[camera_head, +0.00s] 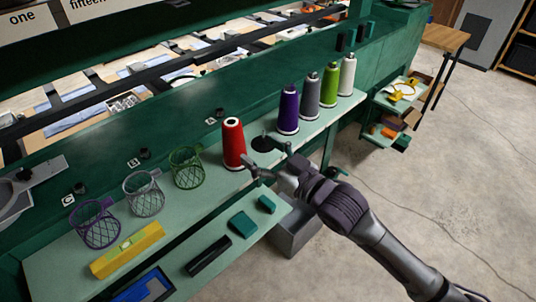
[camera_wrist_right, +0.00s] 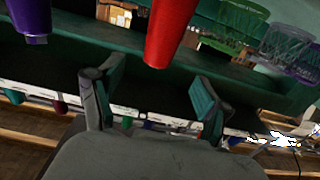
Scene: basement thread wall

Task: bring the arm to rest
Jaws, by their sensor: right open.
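My right gripper (camera_head: 266,160) reaches in from the lower right over the green shelf. It is open, with nothing between its fingers. A red thread cone (camera_head: 233,140) stands upright on the shelf just left of the fingers; I cannot tell whether they touch it. In the right wrist view the open fingers (camera_wrist_right: 154,80) are spread apart, and the red cone (camera_wrist_right: 170,32) shows above and beyond the gap. My left gripper is not in view.
Purple (camera_head: 288,110), grey (camera_head: 306,103), green (camera_head: 330,86) and white (camera_head: 347,75) cones stand in a row behind the gripper. Wire baskets (camera_head: 143,195) and a yellow level (camera_head: 127,251) sit on the shelf at left. A grey bin (camera_head: 297,229) is below. Floor at right is open.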

